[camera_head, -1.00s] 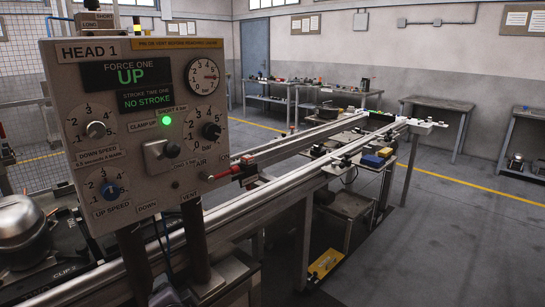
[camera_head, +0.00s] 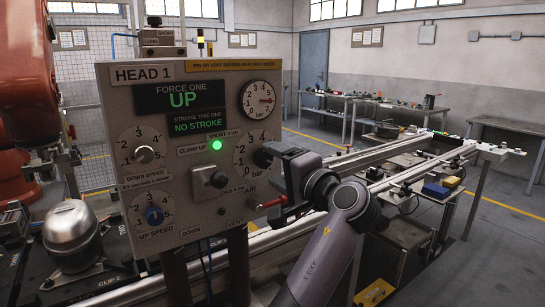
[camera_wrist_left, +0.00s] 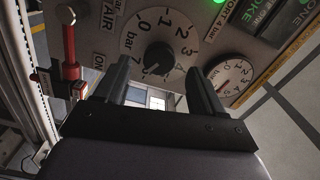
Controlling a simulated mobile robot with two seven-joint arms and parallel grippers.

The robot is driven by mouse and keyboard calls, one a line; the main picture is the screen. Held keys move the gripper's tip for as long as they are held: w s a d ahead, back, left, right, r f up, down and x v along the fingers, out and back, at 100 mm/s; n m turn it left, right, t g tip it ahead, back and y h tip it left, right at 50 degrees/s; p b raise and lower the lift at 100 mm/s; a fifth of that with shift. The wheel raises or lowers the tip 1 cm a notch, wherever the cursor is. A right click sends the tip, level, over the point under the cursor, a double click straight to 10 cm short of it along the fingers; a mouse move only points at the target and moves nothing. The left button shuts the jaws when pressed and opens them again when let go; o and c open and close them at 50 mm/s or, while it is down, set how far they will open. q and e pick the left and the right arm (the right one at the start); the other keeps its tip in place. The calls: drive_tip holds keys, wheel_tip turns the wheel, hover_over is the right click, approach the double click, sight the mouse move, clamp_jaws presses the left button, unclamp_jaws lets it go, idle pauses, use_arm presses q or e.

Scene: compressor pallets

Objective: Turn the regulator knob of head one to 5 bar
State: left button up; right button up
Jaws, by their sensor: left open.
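The head one panel (camera_head: 180,245) stands upright at the left of centre in the head view. Its black regulator knob (camera_head: 262,158) sits on a bar dial, partly covered by my left gripper (camera_head: 274,157). The pressure gauge (camera_head: 260,99) is above the dial. My right gripper is not in view.
A red-handled air valve (camera_head: 270,203) is just below the gripper. Rails (camera_head: 400,160) run off to the right. An orange machine (camera_head: 25,80) stands at the far left.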

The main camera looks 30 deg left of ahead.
sight(266, 160)
use_arm(q)
drive_tip(key=shift+p+x, duration=0.35)
drive_tip(key=shift+x, duration=1.55)
drive_tip(key=c, duration=1.1)
drive_tip(key=shift+o, duration=0.2)
drive_tip(key=shift+f, duration=0.1)
